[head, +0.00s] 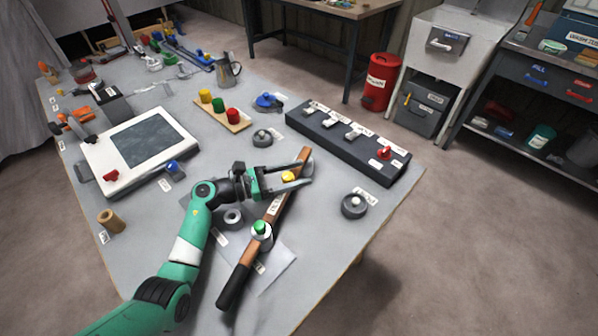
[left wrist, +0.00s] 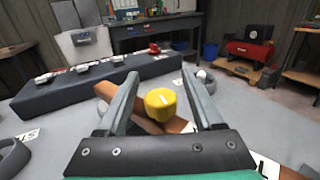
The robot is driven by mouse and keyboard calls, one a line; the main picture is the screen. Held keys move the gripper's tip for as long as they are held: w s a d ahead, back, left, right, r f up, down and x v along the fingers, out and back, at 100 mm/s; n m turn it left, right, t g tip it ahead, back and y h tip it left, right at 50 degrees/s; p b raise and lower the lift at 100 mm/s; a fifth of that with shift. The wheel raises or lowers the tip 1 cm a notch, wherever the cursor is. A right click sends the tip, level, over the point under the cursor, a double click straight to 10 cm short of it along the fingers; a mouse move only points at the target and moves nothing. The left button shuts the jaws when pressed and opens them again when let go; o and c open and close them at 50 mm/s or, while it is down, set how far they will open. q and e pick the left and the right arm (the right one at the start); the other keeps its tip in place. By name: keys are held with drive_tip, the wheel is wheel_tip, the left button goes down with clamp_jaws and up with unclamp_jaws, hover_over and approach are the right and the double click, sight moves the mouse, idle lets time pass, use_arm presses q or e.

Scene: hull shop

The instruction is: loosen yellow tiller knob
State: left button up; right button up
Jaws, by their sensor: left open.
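The yellow tiller knob (head: 288,177) sits on the wooden tiller (head: 271,213), a long brown bar with a black grip that lies slantwise on the grey table. In the left wrist view the yellow knob (left wrist: 161,103) shows between the fingers, with a pale mark on its face. My left gripper (head: 300,178) is open, its two fingers on either side of the knob; I cannot tell whether they touch it. A green knob (head: 261,228) on a pale round base sits lower on the tiller. My right gripper is not in view.
A dark block with several switches (head: 345,143) stands behind the tiller. A round grey dial (head: 354,205) is to its right, and a grey ring (head: 233,218) to its left. A board with coloured knobs (head: 222,116) and a white panel (head: 137,145) stand farther left.

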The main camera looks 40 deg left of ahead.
use_arm(q)
drive_tip(key=p+v, duration=0.2)
drive_tip(key=v, duration=0.8)
drive_tip(key=shift+s+a+f, duration=0.1)
drive_tip(key=shift+s+a, duration=0.1)
drive_tip(key=shift+s, duration=0.15)
